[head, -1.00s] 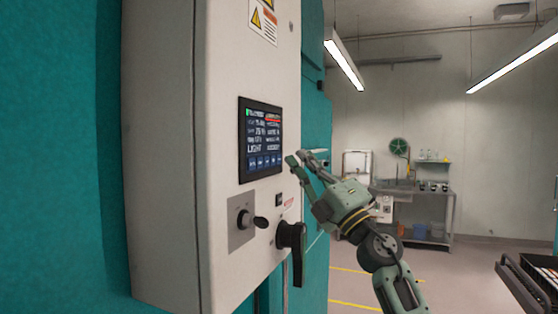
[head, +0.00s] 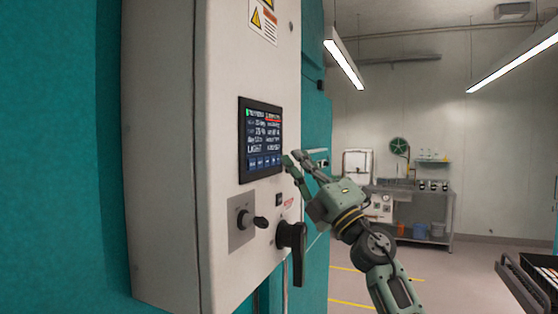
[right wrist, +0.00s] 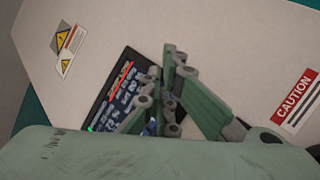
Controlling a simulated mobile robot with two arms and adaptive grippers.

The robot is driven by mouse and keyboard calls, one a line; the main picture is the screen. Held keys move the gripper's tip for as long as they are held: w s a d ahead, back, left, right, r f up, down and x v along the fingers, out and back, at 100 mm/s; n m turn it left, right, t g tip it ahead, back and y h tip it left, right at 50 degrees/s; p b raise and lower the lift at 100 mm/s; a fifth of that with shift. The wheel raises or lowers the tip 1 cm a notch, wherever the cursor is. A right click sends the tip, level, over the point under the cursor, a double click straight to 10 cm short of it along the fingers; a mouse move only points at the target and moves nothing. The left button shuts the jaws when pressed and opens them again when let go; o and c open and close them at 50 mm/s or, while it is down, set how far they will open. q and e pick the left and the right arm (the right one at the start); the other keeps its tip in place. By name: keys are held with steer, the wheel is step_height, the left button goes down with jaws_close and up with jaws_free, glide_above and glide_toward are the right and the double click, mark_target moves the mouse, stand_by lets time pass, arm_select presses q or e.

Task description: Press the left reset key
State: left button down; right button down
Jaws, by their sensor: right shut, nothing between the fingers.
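A dark touchscreen (head: 261,139) with lines of text and a row of blue keys (head: 264,162) along its bottom is set in the front of a pale control box (head: 225,120). The key labels are too small to read. My right gripper (head: 292,158) is shut and empty, its fingertips just right of the screen's lower right edge. I cannot tell whether they touch the panel. In the right wrist view the fingers (right wrist: 166,85) cover part of the tilted screen (right wrist: 118,88), including much of its key row. My left gripper is not in view.
Below the screen are a rotary knob (head: 244,218) on a grey plate, a small black switch (head: 279,199) and a black lever handle (head: 291,237). A caution label (right wrist: 297,100) is on the panel. A metal bench (head: 430,205) stands far back; dark trays (head: 530,280) are at lower right.

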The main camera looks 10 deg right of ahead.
steer(key=shift+w+a, duration=0.1)
steer(key=shift+a, duration=0.05)
stand_by(0.5)
steer(key=shift+s+d+p, duration=0.35)
steer(key=shift+s+d, duration=0.15)
steer(key=shift+d, duration=0.1)
steer(key=s+d, duration=0.1)
steer(key=d+p, duration=0.1)
steer(key=s+d, duration=0.1)
steer(key=d, duration=0.1)
steer(key=shift+s+d, duration=0.1)
steer(key=shift+s, duration=0.25)
stand_by(0.3)
